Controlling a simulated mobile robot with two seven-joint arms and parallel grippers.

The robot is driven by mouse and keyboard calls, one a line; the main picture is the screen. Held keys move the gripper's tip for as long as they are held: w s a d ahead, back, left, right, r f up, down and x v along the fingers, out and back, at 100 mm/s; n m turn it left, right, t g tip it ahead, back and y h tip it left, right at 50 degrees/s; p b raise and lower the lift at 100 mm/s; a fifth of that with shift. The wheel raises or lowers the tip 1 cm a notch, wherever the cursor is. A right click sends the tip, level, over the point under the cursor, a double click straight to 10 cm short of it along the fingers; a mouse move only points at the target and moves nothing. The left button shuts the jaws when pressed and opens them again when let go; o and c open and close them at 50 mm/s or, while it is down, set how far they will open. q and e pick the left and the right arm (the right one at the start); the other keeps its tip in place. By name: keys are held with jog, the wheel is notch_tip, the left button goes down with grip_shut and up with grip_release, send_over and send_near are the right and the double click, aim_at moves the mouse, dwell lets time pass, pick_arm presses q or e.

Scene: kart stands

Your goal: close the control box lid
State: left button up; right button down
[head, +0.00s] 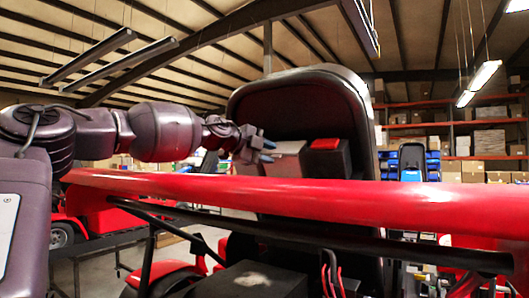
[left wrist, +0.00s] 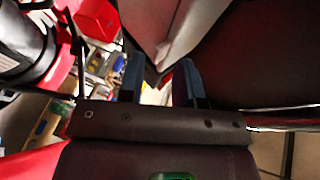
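A grey box (head: 286,161), which looks like the control box, stands in front of the black seat back, behind the red bar. A black box with a red top (head: 325,144) is just right of it. My left gripper (head: 267,150) reaches in from the left, its blue fingertips at the grey box's left end. In the left wrist view my left gripper (left wrist: 160,68) has its fingers apart, with a corner of a pale grey panel (left wrist: 170,25) just ahead, near the gap. I cannot tell whether they touch. The lid's angle is unclear. My right gripper is not in view.
A thick red bar (head: 300,193) crosses the foreground below my left arm, with a dark bar (head: 330,244) under it. The tall black seat back (head: 300,100) rises behind the boxes. Shelves with cartons (head: 485,140) stand far back right.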

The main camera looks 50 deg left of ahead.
pick_arm(q)
jog(key=shift+s+a, duration=0.15)
jog(key=shift+s, duration=0.05)
jog(key=shift+s+r, duration=0.25)
jog(key=shift+s, duration=0.1)
jog(key=b+v, duration=0.3)
jog(key=v, duration=0.6)
jog(key=shift+s, duration=0.35)
dwell(0.4)
dwell(0.6)
